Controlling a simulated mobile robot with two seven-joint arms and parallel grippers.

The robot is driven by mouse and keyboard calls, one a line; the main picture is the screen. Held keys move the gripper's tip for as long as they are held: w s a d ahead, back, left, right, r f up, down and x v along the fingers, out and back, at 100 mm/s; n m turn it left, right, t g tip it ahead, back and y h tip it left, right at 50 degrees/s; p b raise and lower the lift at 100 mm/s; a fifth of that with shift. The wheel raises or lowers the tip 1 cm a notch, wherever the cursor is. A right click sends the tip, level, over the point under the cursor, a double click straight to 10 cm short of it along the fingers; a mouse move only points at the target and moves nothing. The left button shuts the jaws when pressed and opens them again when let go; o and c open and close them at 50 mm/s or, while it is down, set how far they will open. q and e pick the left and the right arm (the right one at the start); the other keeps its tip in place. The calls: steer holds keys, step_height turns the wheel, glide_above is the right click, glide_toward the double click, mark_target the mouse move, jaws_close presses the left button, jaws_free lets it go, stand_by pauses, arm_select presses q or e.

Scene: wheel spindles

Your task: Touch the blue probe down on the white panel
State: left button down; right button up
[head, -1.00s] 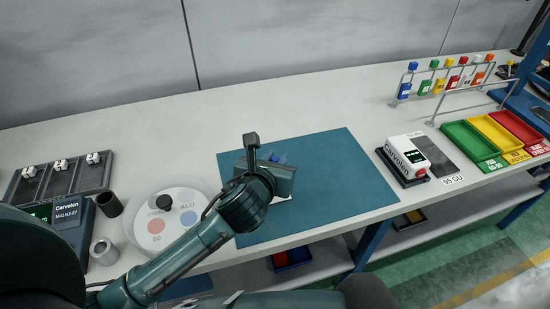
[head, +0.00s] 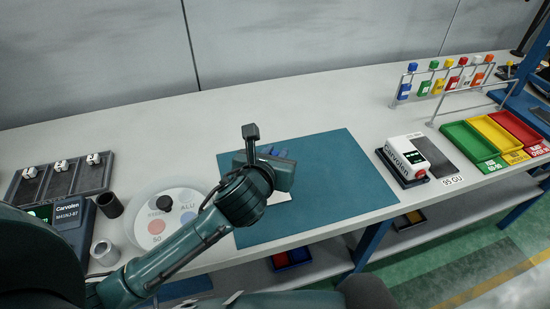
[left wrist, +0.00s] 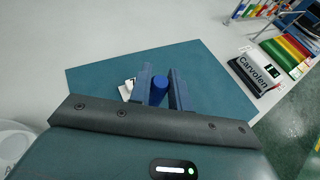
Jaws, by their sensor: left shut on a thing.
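The blue probe (left wrist: 158,84) is between the two fingers of my left gripper (left wrist: 162,92) in the left wrist view, and the gripper is shut on it. In the head view my left gripper (head: 278,158) is over the teal mat, and its body hides most of the probe. The white panel (head: 281,197) lies on the mat below the gripper, mostly hidden by it. A part of the panel (left wrist: 125,91) shows left of the fingers in the left wrist view. I cannot tell whether the probe touches the panel. My right gripper is not in view.
The teal mat (head: 350,185) is clear on its right side. A white Carvolen box (head: 407,152) stands right of it, near green, yellow and red trays (head: 463,142). A round marked disc (head: 165,236), grey cylinders and a dark Carvolen device (head: 72,222) stand left.

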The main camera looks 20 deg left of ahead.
arm_select(q)
steer(key=shift+r, duration=2.35)
